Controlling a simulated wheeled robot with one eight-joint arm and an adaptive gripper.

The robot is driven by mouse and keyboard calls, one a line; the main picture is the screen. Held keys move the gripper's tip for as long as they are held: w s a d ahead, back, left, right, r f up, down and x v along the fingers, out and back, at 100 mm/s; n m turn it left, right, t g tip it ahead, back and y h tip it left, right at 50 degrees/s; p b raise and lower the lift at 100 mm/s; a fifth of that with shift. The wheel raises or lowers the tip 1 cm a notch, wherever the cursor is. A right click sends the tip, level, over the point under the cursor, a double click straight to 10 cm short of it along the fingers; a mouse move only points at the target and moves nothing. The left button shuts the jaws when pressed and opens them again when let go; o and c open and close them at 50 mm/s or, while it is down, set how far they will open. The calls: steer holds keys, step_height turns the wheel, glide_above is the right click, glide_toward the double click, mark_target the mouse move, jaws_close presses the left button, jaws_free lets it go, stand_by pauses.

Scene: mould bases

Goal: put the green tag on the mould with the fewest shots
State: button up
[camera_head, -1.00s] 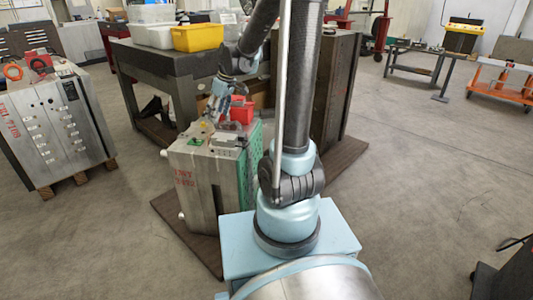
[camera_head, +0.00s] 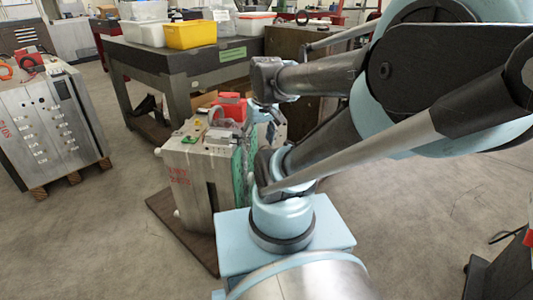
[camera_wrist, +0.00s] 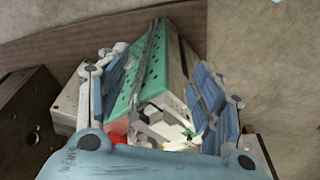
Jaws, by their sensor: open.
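The green tag (camera_head: 189,139) lies flat on top of the near steel mould (camera_head: 205,180), towards its left edge. This mould has red lettering on its front and a green right side. Another mould (camera_head: 50,125) stands on a pallet at the left, with several fittings and red lettering on its face. My gripper (camera_head: 272,122) is beside the near mould's upper right edge, partly hidden by my arm. In the wrist view my gripper (camera_wrist: 155,75) is open, its two blue-grey fingers spread. The mould's green side (camera_wrist: 138,85) shows between them. Shot counts are not readable.
A red box (camera_head: 232,105) and a grey fitting (camera_head: 220,135) sit on the near mould's top. A dark workbench (camera_head: 190,62) with a yellow bin (camera_head: 189,35) stands behind. Open floor lies between the two moulds.

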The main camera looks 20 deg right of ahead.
steer(key=shift+m+h, duration=0.3)
steer(key=shift+m, duration=0.6)
steer(key=s+f, duration=0.1)
steer(key=s+d+f, duration=0.1)
steer(key=s, duration=0.1)
steer(key=s+f, duration=0.1)
steer(key=shift+s+d, duration=0.35)
steer(key=shift+w, duration=0.15)
steer(key=shift+w+f, duration=0.2)
steer(key=shift+w, duration=0.15)
